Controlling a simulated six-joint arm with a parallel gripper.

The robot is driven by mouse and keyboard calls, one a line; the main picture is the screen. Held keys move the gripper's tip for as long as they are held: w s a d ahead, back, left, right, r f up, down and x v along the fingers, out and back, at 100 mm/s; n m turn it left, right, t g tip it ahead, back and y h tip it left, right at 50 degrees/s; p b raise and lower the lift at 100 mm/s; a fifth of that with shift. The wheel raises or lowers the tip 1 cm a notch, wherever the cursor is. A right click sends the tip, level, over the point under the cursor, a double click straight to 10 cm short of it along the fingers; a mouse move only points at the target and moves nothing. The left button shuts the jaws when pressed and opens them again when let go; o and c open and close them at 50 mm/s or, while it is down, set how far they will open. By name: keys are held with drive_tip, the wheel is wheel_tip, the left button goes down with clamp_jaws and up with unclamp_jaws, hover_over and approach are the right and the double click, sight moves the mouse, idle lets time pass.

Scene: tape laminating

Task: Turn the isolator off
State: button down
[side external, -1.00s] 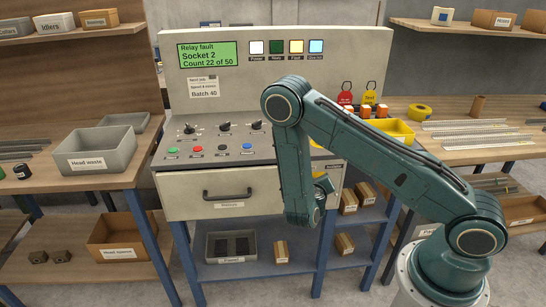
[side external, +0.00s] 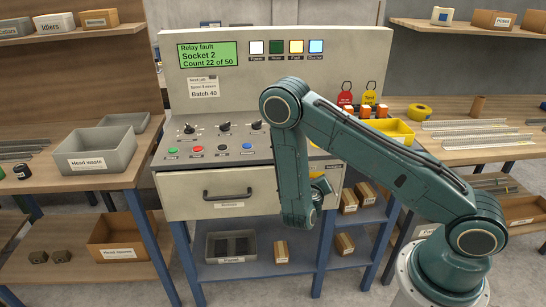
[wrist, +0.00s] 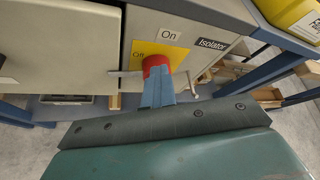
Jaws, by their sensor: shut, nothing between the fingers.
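In the side view my arm hides the knob and the fingertips.
The cabinet's panel has a green screen (side external: 207,55) reading "Relay fault", with lamps, knobs and buttons. A closed drawer (side external: 230,193) is below. A yellow bin (side external: 398,131) and the right bench (side external: 470,149) are near my arm. A blue rail (wrist: 280,82) runs at right in the wrist view.

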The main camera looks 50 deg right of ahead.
drive_tip(key=shift+w+a+f, duration=0.45)
drive_tip(key=shift+a+f, duration=0.05)
drive_tip(key=shift+a, duration=0.1)
drive_tip(key=shift+w+a+f, duration=0.25)
drive_tip(key=shift+f, duration=0.2)
idle(0.9)
drive_tip(key=shift+w+r, duration=0.1)
drive_tip(key=shift+w+a+r, duration=0.2)
drive_tip(key=shift+a, duration=0.05)
drive_tip(key=shift+a, duration=0.1)
drive_tip(key=shift+s+a, duration=2.05)
drive_tip(key=shift+r, duration=0.15)
